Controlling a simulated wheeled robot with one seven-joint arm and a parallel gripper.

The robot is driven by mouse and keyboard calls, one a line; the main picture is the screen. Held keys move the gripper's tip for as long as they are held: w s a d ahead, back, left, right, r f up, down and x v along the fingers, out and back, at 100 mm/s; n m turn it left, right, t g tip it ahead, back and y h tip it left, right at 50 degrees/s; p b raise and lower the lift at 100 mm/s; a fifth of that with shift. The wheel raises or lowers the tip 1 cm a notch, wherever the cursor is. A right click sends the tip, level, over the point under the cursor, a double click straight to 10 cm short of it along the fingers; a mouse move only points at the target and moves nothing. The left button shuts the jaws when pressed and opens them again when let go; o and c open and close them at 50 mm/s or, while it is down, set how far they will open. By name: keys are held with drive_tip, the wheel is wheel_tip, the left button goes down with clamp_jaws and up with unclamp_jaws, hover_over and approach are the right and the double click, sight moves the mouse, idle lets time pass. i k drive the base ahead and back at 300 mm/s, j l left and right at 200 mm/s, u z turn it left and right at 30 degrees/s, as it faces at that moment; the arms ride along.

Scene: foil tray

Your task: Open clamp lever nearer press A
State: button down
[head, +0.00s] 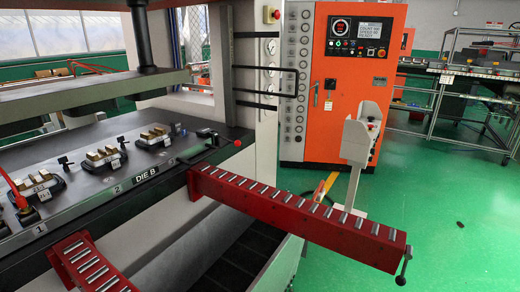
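A clamp with a long red lever (10,185) stands at the far left on the dark press bed, near the label 1. Its lever rises tilted up to the left and is cut by the frame edge. A plate reading DIE B (148,178) is on the front face of the bed. No marking for press A is legible. My gripper is not in view.
Two red roller arms jut out from the bed: a long one (390,246) to the right and a nearer one (72,241) at lower left. An orange control cabinet (318,130) and a grey pedestal (357,143) stand behind. Green floor (450,205) is open at right.

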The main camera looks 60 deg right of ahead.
sight(237, 144)
drive_tip(key=l, duration=1)
drive_tip(key=i+l+z, duration=0.15)
drive_tip(key=l, duration=0.8)
drive_tip(key=i+l+z, duration=0.15)
drive_tip(key=i+l, duration=0.75)
